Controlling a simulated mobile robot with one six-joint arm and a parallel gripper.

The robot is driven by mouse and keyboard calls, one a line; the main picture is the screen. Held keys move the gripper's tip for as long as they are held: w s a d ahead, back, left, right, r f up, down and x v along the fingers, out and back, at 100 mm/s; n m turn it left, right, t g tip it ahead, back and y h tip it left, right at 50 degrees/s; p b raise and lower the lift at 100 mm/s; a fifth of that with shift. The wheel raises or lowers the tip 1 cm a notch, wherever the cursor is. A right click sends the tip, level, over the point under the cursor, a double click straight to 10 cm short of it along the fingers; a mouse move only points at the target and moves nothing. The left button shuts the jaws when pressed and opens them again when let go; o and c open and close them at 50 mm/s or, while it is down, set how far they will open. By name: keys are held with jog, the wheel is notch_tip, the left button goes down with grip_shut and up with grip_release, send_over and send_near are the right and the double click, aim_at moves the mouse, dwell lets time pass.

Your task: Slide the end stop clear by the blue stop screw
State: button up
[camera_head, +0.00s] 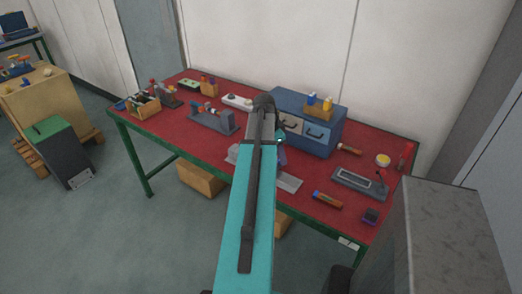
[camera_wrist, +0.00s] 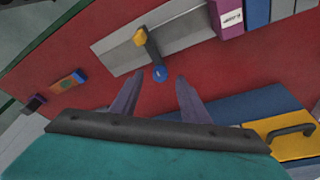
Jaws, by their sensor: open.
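In the wrist view, the blue stop screw (camera_wrist: 160,74) is a small round blue head at the near end of a dark bar. The bar belongs to the end stop (camera_wrist: 151,50), which has a yellow block at its far end and lies across a flat grey metal rail (camera_wrist: 110,47). My gripper (camera_wrist: 161,76) is open, with one finger on each side of the screw head in the picture. I cannot tell how far the fingertips reach down around it. No contact is visible. In the head view, my arm hides the screw and end stop.
A blue drawer cabinet (camera_head: 318,140) is close by on the red table (camera_head: 225,160). An orange-and-blue piece (camera_wrist: 68,81) lies to the left in the wrist view.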

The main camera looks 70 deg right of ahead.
jog(key=shift+r+p, duration=1.65)
jog(key=shift+r, duration=1.35)
